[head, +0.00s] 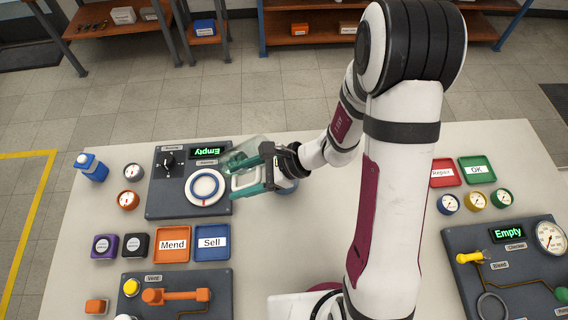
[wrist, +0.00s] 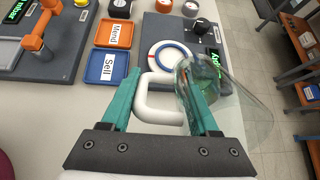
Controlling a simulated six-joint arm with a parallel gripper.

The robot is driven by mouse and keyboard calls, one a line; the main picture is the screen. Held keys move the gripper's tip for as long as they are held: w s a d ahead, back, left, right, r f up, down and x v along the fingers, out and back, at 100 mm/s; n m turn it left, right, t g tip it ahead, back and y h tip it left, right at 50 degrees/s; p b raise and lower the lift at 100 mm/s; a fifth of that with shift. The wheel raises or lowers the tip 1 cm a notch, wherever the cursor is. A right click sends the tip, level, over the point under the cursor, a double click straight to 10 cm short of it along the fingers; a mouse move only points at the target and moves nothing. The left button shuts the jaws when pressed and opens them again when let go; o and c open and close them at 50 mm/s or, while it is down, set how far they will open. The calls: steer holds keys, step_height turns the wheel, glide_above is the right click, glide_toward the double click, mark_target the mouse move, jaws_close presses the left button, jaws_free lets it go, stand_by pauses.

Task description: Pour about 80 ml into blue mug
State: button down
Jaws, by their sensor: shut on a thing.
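My gripper (head: 240,184) is shut on the white handle (wrist: 146,100) of a clear glass jug (wrist: 240,105). The jug (head: 243,154) is beside the white round pad with a blue ring (head: 205,187). It appears tilted, and I cannot make out its liquid level. A bluish rounded thing (head: 287,188) shows partly under my wrist in the head view; the wrist hides most of it, so I cannot tell whether it is the blue mug. No blue mug shows clearly in either view.
The pad's dark panel (head: 160,207) has a knob and a green display reading "Empty". Orange "Mend" (head: 173,257) and blue "Sell" (head: 212,256) trays lie in front. The table's middle is mostly bare.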

mark_target(234, 182)
steer(key=shift+r+h, duration=0.25)
steer(key=shift+h, duration=0.65)
steer(key=shift+f, duration=0.15)
steer(key=shift+h, duration=0.3)
steer(key=shift+f, duration=0.1)
stand_by(0.6)
steer(key=f+h, duration=0.1)
steer(key=a+f+h, duration=0.1)
steer(key=f+h, duration=0.1)
steer(key=shift+a+b, duration=0.25)
steer(key=shift+b, duration=0.05)
steer(key=shift+a+r+h, duration=0.15)
steer(key=shift+a+h, duration=0.25)
steer(key=shift+h, duration=0.5)
steer(key=shift+a+r+g+h+b, duration=0.15)
steer(key=shift+a+r+h+b, duration=0.3)
steer(key=shift+h, duration=0.5)
steer(key=shift+a+r+g+h+b, duration=0.2)
steer(key=shift+r+h, duration=0.3)
steer(key=shift+h, duration=0.45)
